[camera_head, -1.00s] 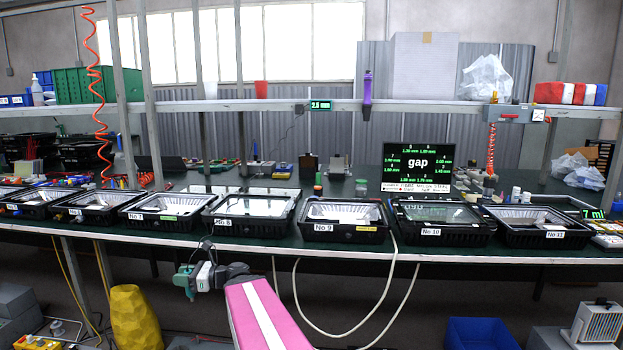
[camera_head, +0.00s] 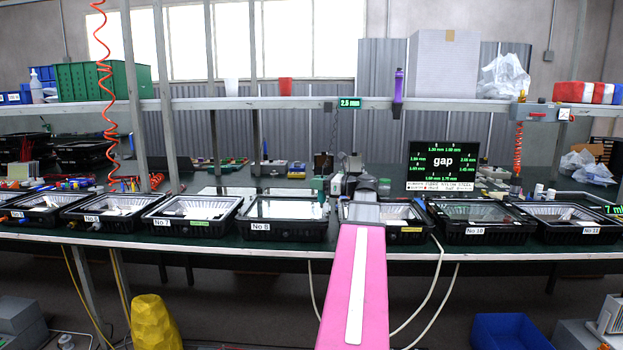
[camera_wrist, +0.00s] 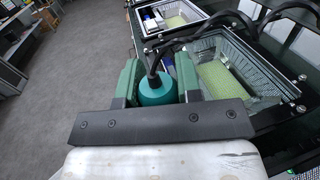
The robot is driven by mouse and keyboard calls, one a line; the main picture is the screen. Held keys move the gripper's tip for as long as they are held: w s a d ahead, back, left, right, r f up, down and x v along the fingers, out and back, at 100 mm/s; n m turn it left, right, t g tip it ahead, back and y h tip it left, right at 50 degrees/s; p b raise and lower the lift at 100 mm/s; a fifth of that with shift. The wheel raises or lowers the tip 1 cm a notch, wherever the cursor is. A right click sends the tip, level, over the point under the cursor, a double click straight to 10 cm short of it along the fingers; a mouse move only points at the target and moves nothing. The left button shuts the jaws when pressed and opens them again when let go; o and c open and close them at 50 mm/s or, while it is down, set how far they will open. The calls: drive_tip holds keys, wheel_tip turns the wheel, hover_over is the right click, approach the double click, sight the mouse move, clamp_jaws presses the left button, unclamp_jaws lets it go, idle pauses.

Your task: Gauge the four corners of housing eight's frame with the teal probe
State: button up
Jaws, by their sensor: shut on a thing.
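Housing eight (camera_head: 285,231), labelled No 8, is a black frame with a pale glass face on the bench, left of the picture's middle. My gripper (camera_head: 324,186) is over its right side, towards the back right corner. In the wrist view the green fingers of my gripper (camera_wrist: 157,78) are shut on the teal probe (camera_wrist: 158,92), with a dark cable curving away from it. The probe also shows in the head view (camera_head: 320,184), pointing down. Whether its tip touches the frame, I cannot tell.
Housing No 7 (camera_head: 190,224) stands to the left. Housing No 9 (camera_head: 412,238) is to the right, partly behind my arm, then No 10 (camera_head: 478,229). A monitor (camera_head: 443,163) at the back reads "gap" with several mm values. A small display (camera_head: 350,103) reads 2.5 mm.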

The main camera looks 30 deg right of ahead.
sight(321, 196)
drive_tip(key=shift+d+r, duration=0.65)
drive_tip(key=shift+r, duration=0.2)
drive_tip(key=shift+f, duration=0.1)
drive_tip(key=shift+f, duration=2.85)
drive_tip(key=shift+f, duration=0.65)
drive_tip(key=shift+r, duration=0.15)
drive_tip(key=shift+r, duration=2.9)
